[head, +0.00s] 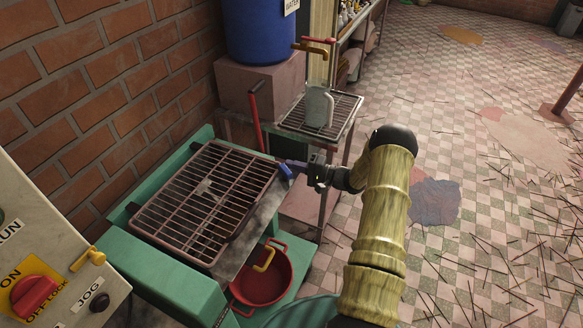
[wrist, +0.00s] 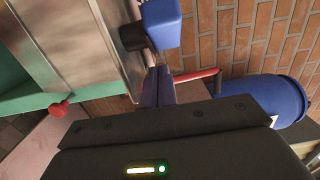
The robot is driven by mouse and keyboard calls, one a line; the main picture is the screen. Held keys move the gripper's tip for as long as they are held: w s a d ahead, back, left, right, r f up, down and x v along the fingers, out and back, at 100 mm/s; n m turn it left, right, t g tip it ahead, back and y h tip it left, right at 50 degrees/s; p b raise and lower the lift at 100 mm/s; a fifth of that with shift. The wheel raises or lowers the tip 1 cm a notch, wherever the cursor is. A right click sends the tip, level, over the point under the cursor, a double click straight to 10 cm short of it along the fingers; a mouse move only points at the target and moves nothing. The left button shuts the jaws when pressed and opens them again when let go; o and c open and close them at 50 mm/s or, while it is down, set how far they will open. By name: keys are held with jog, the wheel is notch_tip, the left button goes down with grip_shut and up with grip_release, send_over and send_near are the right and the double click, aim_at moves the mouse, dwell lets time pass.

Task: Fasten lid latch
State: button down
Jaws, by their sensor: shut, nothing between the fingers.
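The barred, rust-brown lid (head: 180,200) lies flat over the green machine in the head view. A small blue block (head: 285,172), which looks like the latch handle, is at the lid's right edge. In the wrist view the blue block (wrist: 162,24) sits on a dark round pivot beside a metal panel. My gripper (head: 296,164) is at the right of the lid, close to the blue block. In the wrist view my gripper (wrist: 158,72) is shut and empty, its fingertips just below the block. I cannot tell whether they touch it.
A red lever (head: 256,118) stands behind the lid. A blue barrel (head: 262,30) with a brass tap is at the back. A metal rack (head: 335,110) holds a grey jug. A red bucket (head: 268,283) is below the machine. A control panel (head: 50,250) is at front left.

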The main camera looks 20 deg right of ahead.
jog(key=s+d+b, duration=0.3)
jog(key=s+d, duration=0.2)
jog(key=d, duration=0.6)
jog(key=shift+s, duration=0.25)
jog(key=shift+w, duration=0.1)
